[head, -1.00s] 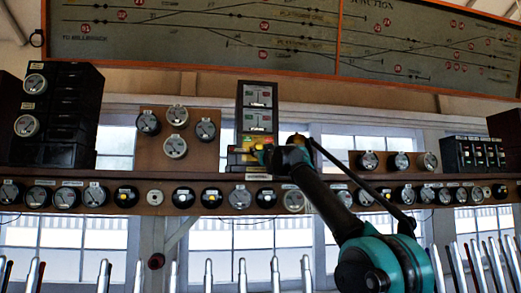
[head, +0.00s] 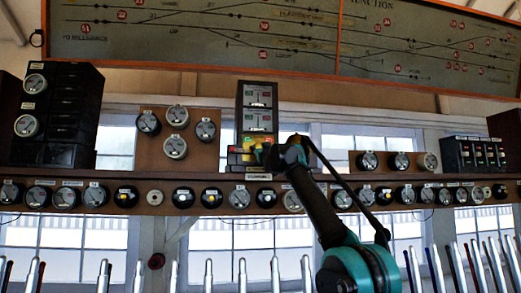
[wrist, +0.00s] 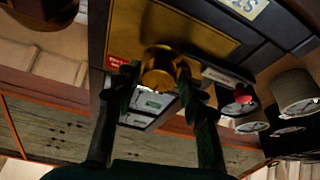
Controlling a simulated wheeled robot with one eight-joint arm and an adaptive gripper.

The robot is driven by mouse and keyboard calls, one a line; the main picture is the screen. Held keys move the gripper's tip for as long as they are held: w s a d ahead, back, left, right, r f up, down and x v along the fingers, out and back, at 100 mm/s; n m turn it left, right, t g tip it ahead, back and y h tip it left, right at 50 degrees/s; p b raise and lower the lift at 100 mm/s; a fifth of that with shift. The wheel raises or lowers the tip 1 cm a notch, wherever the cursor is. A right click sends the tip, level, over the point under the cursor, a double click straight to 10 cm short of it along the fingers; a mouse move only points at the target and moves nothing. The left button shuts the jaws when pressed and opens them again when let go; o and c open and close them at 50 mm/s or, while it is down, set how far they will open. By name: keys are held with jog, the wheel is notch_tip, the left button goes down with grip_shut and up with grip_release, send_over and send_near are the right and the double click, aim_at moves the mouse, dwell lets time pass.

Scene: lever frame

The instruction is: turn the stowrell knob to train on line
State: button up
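The tall dark block instrument (head: 257,121) stands on the shelf, with two dial windows above a yellow, red and green lower part (head: 244,151). A label plate (head: 261,177) sits below it; I cannot read it surely here. In the wrist view a brass knob (wrist: 158,68) stands out from a gold plate (wrist: 215,40), with a red label beside it. My gripper (head: 268,153) is at the instrument's lower right. In the wrist view the fingers of my gripper (wrist: 158,84) lie on both sides of the knob, very near it; whether they touch it is unclear.
A row of round dials and knobs (head: 183,197) runs along the shelf front. Dial panels (head: 176,146) stand left and a smaller one (head: 398,162) right. A track diagram (head: 200,30) hangs above. Several lever handles (head: 242,275) rise below.

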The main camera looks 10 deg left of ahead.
jog(key=c, duration=0.7)
jog(key=shift+m+h, duration=0.4)
jog(key=shift+m, duration=0.2)
jog(key=shift+a+m+t+h, duration=0.2)
jog(key=shift+m+h, duration=1.05)
jog(key=shift+m, duration=1.1)
jog(key=shift+a+m+t+h, duration=0.1)
jog(key=shift+m+t+h, duration=0.1)
jog(key=shift+m+h, duration=1.6)
jog(key=shift+s+m+y, duration=0.1)
jog(key=shift+m+y, duration=0.45)
jog(key=shift+m, duration=0.3)
